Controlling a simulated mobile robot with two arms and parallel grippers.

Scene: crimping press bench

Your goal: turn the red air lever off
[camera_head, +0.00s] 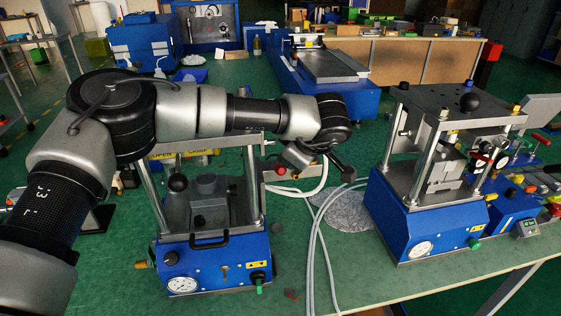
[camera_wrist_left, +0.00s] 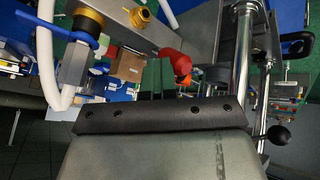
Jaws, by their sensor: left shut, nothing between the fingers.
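The red air lever (camera_wrist_left: 178,65) shows in the left wrist view on a grey metal bar, just beyond the dark front edge of my gripper. In the head view a small red part (camera_head: 281,171) shows at that bar, beside the left press and below my wrist. My left gripper (camera_head: 297,157) is shut and empty, close above the bar. Its fingertips are hard to make out, and I cannot tell whether they touch the lever. My right gripper is not in view.
The left blue press (camera_head: 213,262) stands under my arm, and another blue press (camera_head: 437,226) stands to the right. White hoses (camera_head: 312,240) run between them over the green bench (camera_head: 375,292).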

